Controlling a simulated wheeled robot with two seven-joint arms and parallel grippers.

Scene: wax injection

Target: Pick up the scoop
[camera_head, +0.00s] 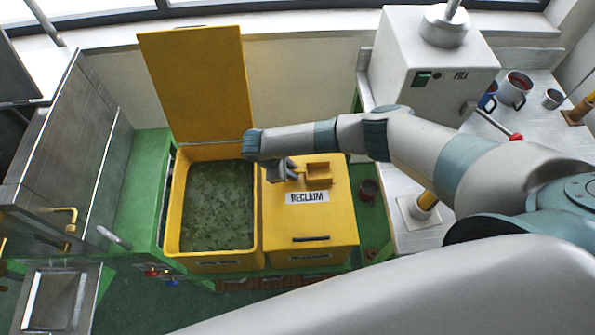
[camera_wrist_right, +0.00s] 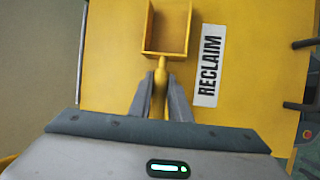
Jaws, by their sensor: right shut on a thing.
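The yellow scoop (camera_head: 319,173) is over the closed yellow lid of the reclaim bin, near the lid's back edge. Its square, open-topped head also shows in the right wrist view (camera_wrist_right: 167,28), with its handle running down between the fingers. My right gripper (camera_head: 291,171) is shut on the scoop's handle; the fingers (camera_wrist_right: 160,95) lie on both sides of it. I cannot tell whether the scoop still touches the lid. My left gripper is not in view.
The reclaim bin's lid (camera_head: 310,222) bears a white RECLAIM label (camera_head: 307,197). Left of it, an open yellow bin (camera_head: 172,215) holds greenish material, its lid (camera_head: 197,80) raised. A white machine (camera_head: 425,60) and a metal bench with mugs (camera_head: 514,90) stand at right.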

